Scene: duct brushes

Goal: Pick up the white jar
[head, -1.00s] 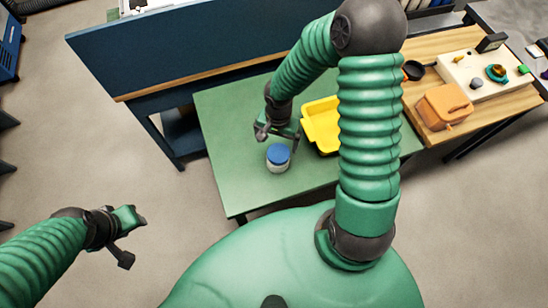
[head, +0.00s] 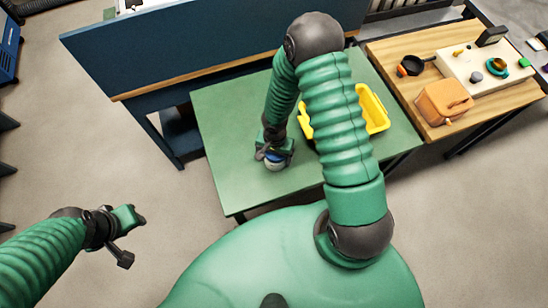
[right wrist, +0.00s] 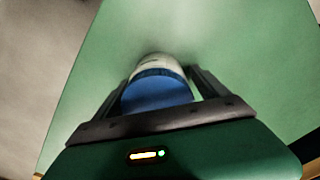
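The white jar (head: 274,168) with a blue lid stands on the green table (head: 228,168), partly hidden by my right gripper (head: 273,156) in the head view. In the right wrist view the jar's blue lid (right wrist: 157,92) lies between the two fingers, with some of the white body (right wrist: 158,63) showing beyond it. The right gripper is open around the jar; a gap shows between the lid and the right-hand finger. My left gripper (head: 133,236) is open and empty, away from the table at the lower left.
A yellow bin (head: 374,108) stands on the green table behind my right arm. A dark blue panel (head: 190,50) rises along the back. A wooden table (head: 410,101) at the right holds an orange container (head: 443,101) and other items. The green table's front left is clear.

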